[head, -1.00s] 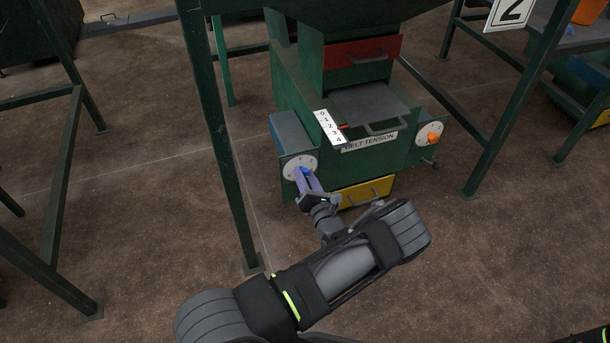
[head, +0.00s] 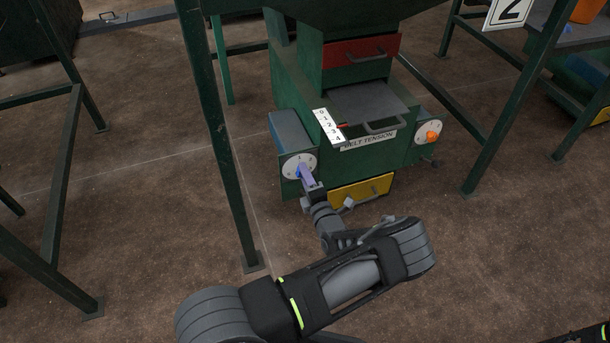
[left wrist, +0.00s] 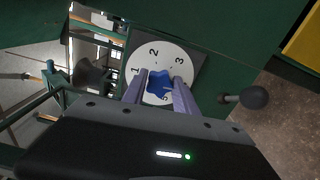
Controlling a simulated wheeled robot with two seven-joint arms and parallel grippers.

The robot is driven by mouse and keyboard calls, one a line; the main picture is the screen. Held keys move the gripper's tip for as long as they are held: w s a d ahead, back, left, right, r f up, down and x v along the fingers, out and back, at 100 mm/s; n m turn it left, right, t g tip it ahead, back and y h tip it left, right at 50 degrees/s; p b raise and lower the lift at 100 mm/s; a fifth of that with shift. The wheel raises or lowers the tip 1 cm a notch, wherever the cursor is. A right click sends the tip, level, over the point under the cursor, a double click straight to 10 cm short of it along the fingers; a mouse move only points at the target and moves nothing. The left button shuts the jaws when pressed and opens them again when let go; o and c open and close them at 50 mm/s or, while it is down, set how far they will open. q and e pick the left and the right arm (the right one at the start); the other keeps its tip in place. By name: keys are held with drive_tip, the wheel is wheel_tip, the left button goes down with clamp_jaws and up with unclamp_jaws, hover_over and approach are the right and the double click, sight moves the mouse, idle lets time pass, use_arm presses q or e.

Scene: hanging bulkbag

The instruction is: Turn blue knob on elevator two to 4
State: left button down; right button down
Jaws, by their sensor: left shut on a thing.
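The blue knob (head: 300,172) sits at the middle of a white numbered dial (head: 291,162) on the left front of the green machine. In the left wrist view the knob (left wrist: 159,83) is star-shaped, and 1, 2 and 3 show on the dial (left wrist: 172,57); the lower part of the dial is hidden by my gripper. My left gripper (head: 307,178) is at the knob, its two purple fingers on either side of it and shut on it. My right gripper is not in view.
An orange knob (head: 432,136) on a second dial is at the machine's right. A belt tension scale (head: 328,125), a red drawer (head: 362,52) and a yellow drawer (head: 362,192) are between. Green frame legs (head: 222,140) stand left and right. A black ball-ended lever (left wrist: 253,97) is beside the dial.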

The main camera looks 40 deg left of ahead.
use_arm(q)
drive_tip(key=shift+m, duration=0.5)
drive_tip(key=c, duration=1)
unclamp_jaws()
drive_tip(key=shift+o, duration=0.2)
drive_tip(key=shift+d, duration=0.1)
drive_tip(key=p+v, duration=0.2)
drive_tip(key=v, duration=0.5)
drive_tip(key=shift+s+d, duration=0.25)
drive_tip(key=shift+d, duration=0.05)
